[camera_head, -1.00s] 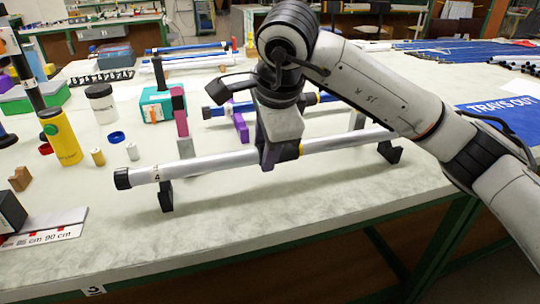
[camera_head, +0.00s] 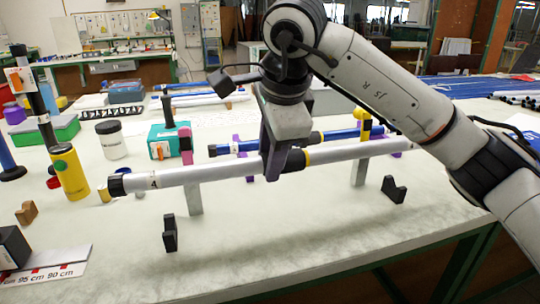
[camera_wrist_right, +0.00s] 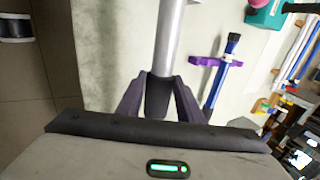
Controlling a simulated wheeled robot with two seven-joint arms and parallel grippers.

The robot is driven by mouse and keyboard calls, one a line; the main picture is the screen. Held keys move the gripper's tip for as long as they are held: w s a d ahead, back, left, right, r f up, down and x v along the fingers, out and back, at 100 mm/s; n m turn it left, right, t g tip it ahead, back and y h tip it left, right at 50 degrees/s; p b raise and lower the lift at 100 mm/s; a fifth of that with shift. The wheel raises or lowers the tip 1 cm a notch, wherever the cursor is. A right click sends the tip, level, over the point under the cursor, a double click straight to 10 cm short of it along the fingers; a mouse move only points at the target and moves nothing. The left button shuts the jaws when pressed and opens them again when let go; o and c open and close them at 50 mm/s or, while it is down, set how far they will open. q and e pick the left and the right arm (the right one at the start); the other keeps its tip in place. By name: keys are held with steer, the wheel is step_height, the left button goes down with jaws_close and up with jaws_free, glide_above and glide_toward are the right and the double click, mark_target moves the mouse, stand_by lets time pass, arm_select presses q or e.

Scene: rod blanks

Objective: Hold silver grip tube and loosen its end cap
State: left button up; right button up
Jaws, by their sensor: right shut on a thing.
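The silver tube (camera_head: 220,170) has a black end cap (camera_head: 116,185) at its left end and a dark sleeve with a yellow band near its middle. My right gripper (camera_head: 284,160) is shut on the tube at the dark sleeve. The tube is off its two black rests, the left rest (camera_head: 170,234) and the right rest (camera_head: 394,190), and sits above the table. In the right wrist view the fingers (camera_wrist_right: 158,98) straddle the dark sleeve, and the silver tube (camera_wrist_right: 170,35) runs upward from it. My left gripper is not in view.
Two pale posts, left (camera_head: 193,198) and right (camera_head: 358,170), stand behind or under the tube; contact cannot be told. A blue tube (camera_head: 245,146) lies behind. A yellow bottle (camera_head: 70,172) and a white jar (camera_head: 111,140) stand left.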

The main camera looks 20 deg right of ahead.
steer(key=shift+f+b, duration=2.55)
steer(key=shift+f, duration=1.35)
steer(key=shift+f+b, duration=0.7)
steer(key=shift+f, duration=0.3)
steer(key=shift+r, duration=0.15)
steer(key=shift+r+p, duration=0.5)
steer(key=shift+p, duration=0.1)
